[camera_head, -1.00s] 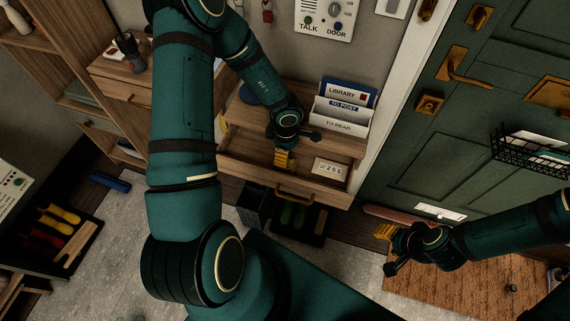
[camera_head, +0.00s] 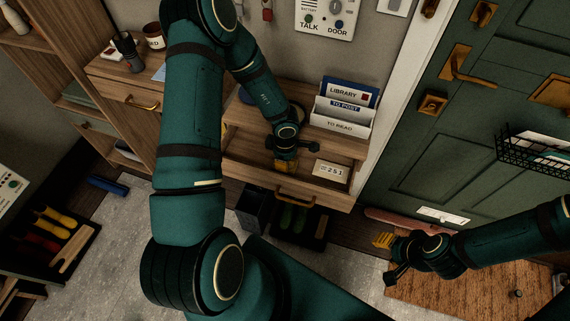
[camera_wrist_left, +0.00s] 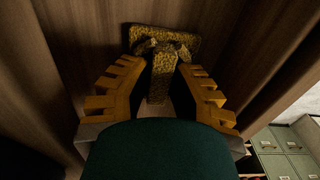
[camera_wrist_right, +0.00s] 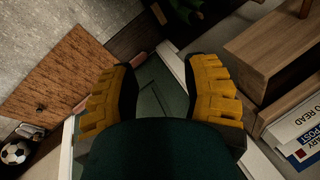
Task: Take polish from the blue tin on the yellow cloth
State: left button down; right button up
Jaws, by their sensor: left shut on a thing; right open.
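The yellow cloth (camera_wrist_left: 183,42) shows in the left wrist view as a mottled yellow-and-dark piece in the wooden drawer, with a narrow part (camera_wrist_left: 161,80) between my fingers. My left gripper (camera_head: 284,166) is down in the open drawer (camera_head: 248,175), shut on the cloth; its fingertips are partly hidden in the head view. My right gripper (camera_head: 384,241) is open and empty, well away in front of the green door.
A letter rack (camera_head: 341,118) stands on the cabinet top, close to the left wrist. A "251" plate (camera_head: 331,171) is in the drawer, right of the gripper. A wire basket (camera_head: 535,155) hangs on the door (camera_head: 450,150). A dark bin (camera_head: 253,208) stands below.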

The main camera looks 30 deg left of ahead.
pick_arm(q)
notch_tip(320, 180, up, 10)
jog(key=p, duration=0.4)
jog(key=c, duration=1.4)
grip_release()
jog(key=shift+c, duration=0.2)
grip_shut()
pick_arm(e)
jog(key=r, duration=0.1)
jog(key=w+r, duration=0.1)
jog(key=r, duration=0.2)
jog(key=shift+w+d+r, duration=0.1)
jog(key=shift+w+r, duration=0.05)
jog(key=shift+w, duration=0.1)
